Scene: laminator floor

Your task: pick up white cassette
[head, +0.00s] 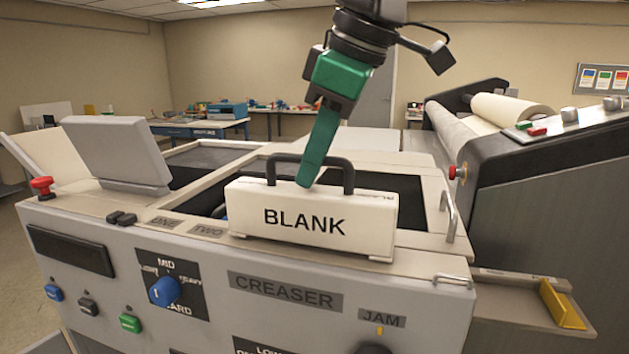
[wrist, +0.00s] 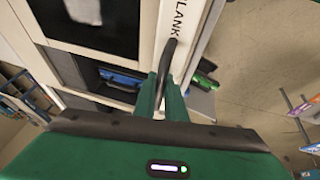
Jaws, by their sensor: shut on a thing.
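The white cassette (head: 312,222) is a long box marked BLANK, with a black arched handle on top. It stands upright at the front top edge of the creaser machine (head: 250,291). I cannot tell whether it touches the surface below. My gripper (head: 312,178) comes down from above with green fingers and is shut on the cassette's handle. In the wrist view the black handle (wrist: 171,58) runs between the green fingers, with the white cassette (wrist: 190,25) beyond. The cassette's far side is hidden in the head view.
A grey raised panel (head: 117,152) and a red button (head: 42,187) are at the left. A machine with a paper roll (head: 512,110) stands at the right. Dark open bays (head: 385,190) lie behind the cassette. A yellow block (head: 562,303) sits on a side tray (head: 510,296).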

